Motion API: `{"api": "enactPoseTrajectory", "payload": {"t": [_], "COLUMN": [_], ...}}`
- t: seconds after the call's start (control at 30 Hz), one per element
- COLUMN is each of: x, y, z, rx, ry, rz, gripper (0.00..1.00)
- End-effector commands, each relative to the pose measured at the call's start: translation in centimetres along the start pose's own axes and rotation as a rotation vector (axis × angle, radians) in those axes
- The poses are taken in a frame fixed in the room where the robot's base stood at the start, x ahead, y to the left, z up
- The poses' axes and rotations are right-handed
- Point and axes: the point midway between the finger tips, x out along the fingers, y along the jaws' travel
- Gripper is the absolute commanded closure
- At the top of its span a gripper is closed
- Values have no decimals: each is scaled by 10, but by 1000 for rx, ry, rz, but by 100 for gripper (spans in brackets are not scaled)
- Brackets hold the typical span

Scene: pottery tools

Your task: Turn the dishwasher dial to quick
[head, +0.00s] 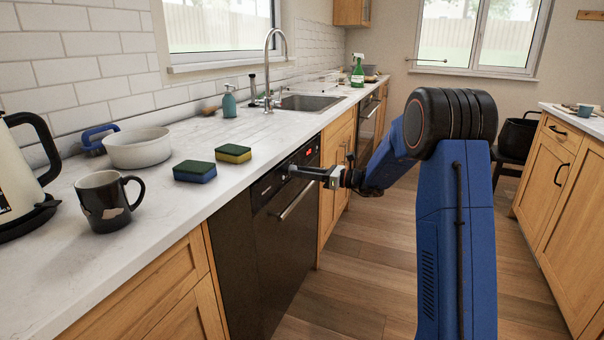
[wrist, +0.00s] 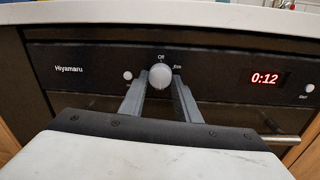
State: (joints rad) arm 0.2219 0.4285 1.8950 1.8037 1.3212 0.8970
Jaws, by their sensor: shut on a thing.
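The black dishwasher (head: 268,262) stands under the counter in the head view. In the wrist view its control panel (wrist: 215,71) faces me. The round silver dial (wrist: 160,76) sits in the panel's middle, with the marking "Off" above it and another small marking at its upper right that I cannot read surely. My gripper (wrist: 160,84) is at the dial, one finger on each side, shut on it. In the head view my gripper (head: 312,172) reaches the panel from the right. A red display (wrist: 265,78) reads 0:12. The dial's pointer is not clear.
A dishwasher handle (head: 292,202) runs below the panel. Small buttons sit at the panel's left (wrist: 127,75) and right (wrist: 309,88). The counter (head: 150,208) overhangs above, with two sponges (head: 233,153) and a mug (head: 105,202). The floor (head: 355,270) is clear.

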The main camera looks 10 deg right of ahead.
Motion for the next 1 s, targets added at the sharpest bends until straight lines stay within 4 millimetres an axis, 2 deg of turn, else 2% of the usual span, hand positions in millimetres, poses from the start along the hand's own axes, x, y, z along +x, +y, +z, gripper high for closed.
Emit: {"api": "enactPoseTrajectory", "payload": {"t": [0.57,0.6,0.67,1.0], "x": [0,0,0,-2], "y": [0,0,0,0], "z": [-2,-2,-2,-1], "rx": [33,33,33,32], "ry": [0,0,0,-1], "rz": [-1,-1,0,0], "gripper": [93,63,52,52]}}
